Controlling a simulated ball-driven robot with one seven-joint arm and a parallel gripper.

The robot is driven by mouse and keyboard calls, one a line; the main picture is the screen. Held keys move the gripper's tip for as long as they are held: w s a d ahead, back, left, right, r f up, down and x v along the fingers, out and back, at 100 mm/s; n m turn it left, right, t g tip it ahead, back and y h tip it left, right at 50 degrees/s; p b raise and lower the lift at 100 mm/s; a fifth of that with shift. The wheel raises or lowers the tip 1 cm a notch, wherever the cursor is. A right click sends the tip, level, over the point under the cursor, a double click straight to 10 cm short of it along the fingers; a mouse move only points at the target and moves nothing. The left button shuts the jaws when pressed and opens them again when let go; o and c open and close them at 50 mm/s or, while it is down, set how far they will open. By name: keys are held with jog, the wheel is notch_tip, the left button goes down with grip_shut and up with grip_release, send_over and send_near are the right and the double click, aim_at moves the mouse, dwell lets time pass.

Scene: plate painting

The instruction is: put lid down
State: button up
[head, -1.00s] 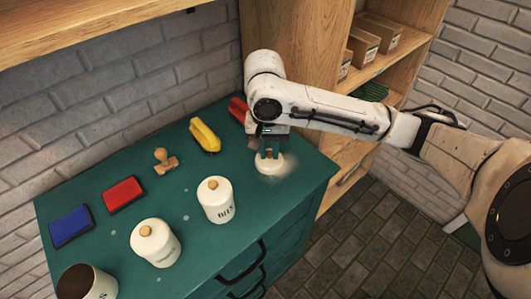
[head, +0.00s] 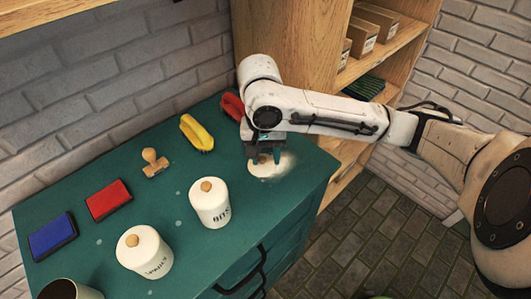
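The white lid (head: 266,171) with a wooden knob lies flat on the right part of the green cabinet top, in a bright patch of light. My gripper (head: 265,160) points down just above it, its dark fingers spread on either side of the knob and apart from it as far as I can see. An open canister (head: 70,290) without a lid stands at the lower left edge of the view, partly cut off, with a dark inside. Two white canisters, one in the middle (head: 210,205) and one to its left (head: 145,255), have lids with wooden knobs on.
A blue pad (head: 52,237), a red pad (head: 108,200), a wooden stamp (head: 154,163), a yellow brush (head: 196,134) and a red brush (head: 232,105) line the back of the green top (head: 185,285). A wooden shelf with boxes (head: 376,24) stands behind on the right.

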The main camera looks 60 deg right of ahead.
aim_at(263, 158)
notch_tip(263, 158, up, 12)
jog(key=p, duration=0.2)
jog(key=shift+w+a+p, duration=0.15)
jog(key=shift+w+p, duration=0.1)
jog(key=shift+p, duration=0.05)
jog(key=shift+r, duration=0.15)
dwell(0.6)
